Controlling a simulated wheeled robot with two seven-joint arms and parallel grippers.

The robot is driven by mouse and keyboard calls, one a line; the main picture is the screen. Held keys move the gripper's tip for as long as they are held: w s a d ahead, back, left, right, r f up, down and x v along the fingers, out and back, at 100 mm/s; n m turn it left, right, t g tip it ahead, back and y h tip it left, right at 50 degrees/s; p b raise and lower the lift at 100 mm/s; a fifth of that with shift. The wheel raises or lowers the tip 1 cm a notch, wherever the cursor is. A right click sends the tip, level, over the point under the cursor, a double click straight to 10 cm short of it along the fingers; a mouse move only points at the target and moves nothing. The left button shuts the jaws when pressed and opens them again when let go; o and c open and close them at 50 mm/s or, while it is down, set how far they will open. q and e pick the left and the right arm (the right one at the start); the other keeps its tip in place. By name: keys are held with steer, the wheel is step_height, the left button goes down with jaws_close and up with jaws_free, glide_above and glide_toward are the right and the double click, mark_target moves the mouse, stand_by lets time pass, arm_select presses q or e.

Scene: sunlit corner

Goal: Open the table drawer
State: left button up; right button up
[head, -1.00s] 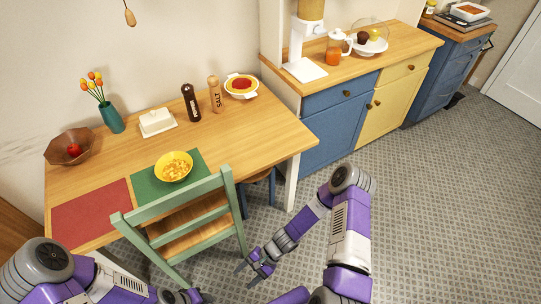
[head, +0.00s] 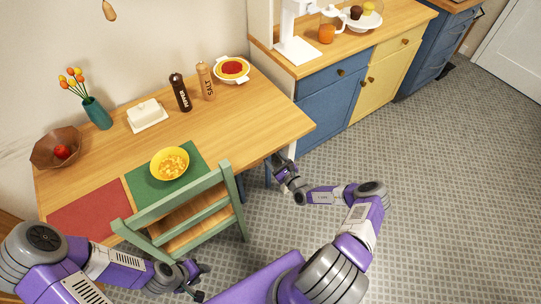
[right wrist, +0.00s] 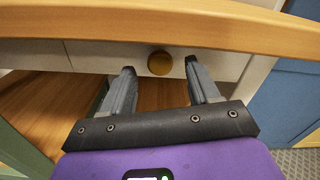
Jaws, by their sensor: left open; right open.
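The wooden table (head: 235,124) stands at the left in the head view. Its white drawer front (right wrist: 105,52) with a round brass knob (right wrist: 160,62) shows under the tabletop edge in the right wrist view. My right gripper (right wrist: 160,78) is open, with its two fingers on either side of the knob in the picture. I cannot tell if they touch it. In the head view the right gripper (head: 280,164) is at the table's right front edge, its tips partly hidden there. My left gripper (head: 200,282) is open and empty, low in front of the green chair.
A green chair (head: 228,183) stands at the table's front, left of my right gripper. On the table are a yellow bowl (head: 170,163), a butter dish (head: 147,114), a teal vase (head: 97,112) and two mills. A blue cabinet (head: 330,112) is on the right. Floor at right is clear.

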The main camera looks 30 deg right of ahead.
steer(key=shift+w+a, duration=0.15)
steer(key=shift+w, duration=1.05)
jaws_close()
